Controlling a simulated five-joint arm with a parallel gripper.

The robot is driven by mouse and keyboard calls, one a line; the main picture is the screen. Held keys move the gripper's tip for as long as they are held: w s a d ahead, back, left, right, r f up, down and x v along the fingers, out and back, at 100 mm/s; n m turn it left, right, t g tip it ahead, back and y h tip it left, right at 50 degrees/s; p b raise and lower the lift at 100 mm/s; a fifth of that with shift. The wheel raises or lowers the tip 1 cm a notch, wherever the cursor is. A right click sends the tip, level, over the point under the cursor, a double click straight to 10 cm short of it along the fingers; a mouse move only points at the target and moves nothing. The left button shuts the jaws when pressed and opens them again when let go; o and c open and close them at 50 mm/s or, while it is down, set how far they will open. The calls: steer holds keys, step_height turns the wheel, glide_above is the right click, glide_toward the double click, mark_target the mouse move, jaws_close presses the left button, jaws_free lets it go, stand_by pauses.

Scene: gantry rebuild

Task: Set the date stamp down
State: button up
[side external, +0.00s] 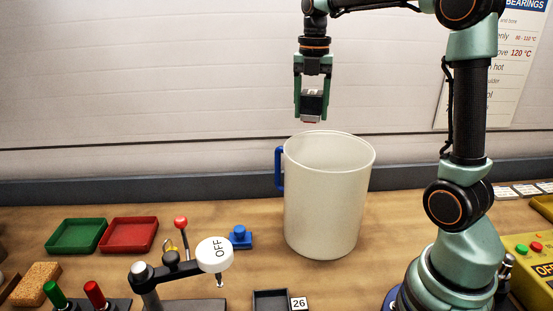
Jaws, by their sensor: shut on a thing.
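The date stamp (312,103) is a small dark block with a grey lower part and a thin red strip at its bottom. My gripper (312,108) points straight down with its two green fingers shut on the stamp, one on each side. It holds the stamp in the air, in the picture just above the rim of the large cream mug. The stamp looks upright and touches nothing below it.
The tall cream mug (327,205) with a blue handle stands below my gripper. A green tray (77,237), a red tray (129,235) and a blue knobbed piece (240,237) lie left. An OFF knob (215,254) and dark tray (271,301) marked 26 are in front.

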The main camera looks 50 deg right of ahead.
steer(key=w+a+f+n, duration=0.3)
steer(key=w+a, duration=0.5)
steer(key=a, duration=0.2)
glide_above(220, 220)
step_height(220, 220, down, 6)
steer(key=shift+n, duration=0.3)
step_height(220, 220, down, 20)
steer(key=shift+r, duration=0.15)
steer(key=o, duration=1.4)
steer(key=shift+o, duration=0.2)
